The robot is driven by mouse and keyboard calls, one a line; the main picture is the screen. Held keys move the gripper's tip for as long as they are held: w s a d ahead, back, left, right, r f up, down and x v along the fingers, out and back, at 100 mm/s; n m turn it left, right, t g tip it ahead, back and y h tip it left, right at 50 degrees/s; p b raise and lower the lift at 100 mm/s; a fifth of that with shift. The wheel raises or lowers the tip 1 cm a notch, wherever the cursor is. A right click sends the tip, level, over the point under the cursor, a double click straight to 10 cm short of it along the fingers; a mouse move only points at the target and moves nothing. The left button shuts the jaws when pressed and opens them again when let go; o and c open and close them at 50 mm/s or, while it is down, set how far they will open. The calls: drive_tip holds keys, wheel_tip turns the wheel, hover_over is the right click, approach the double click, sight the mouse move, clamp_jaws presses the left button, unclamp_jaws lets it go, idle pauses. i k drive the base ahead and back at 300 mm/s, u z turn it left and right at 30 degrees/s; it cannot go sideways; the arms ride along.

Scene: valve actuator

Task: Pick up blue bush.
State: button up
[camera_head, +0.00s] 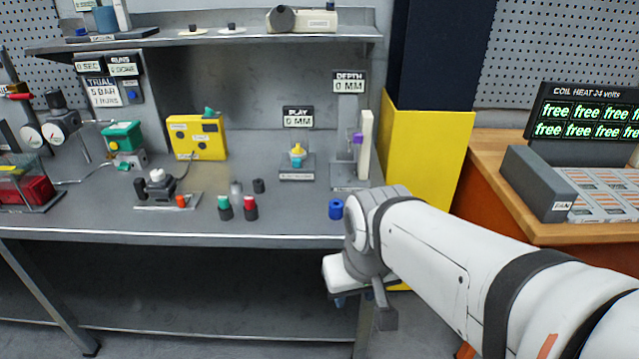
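The blue bush (336,209) is a short blue ring standing on the grey bench top, near its front right edge, just left of my arm's wrist. My gripper (362,302) hangs below the wrist, lower in the picture than the bush and in front of the bench edge. It is apart from the bush. The wrist hides much of the gripper, and its finger gap is not clear.
The grey bench (300,215) also holds a red-topped cylinder (250,207), a green-topped one (224,208), a black fixture (160,190), a PLAY gauge (297,160) and a DEPTH gauge (360,150). A yellow cabinet (425,140) stands to the right.

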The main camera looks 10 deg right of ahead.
sight(335, 206)
drive_tip(key=u, duration=0.2)
drive_tip(key=i, duration=0.85)
drive_tip(key=z, duration=0.1)
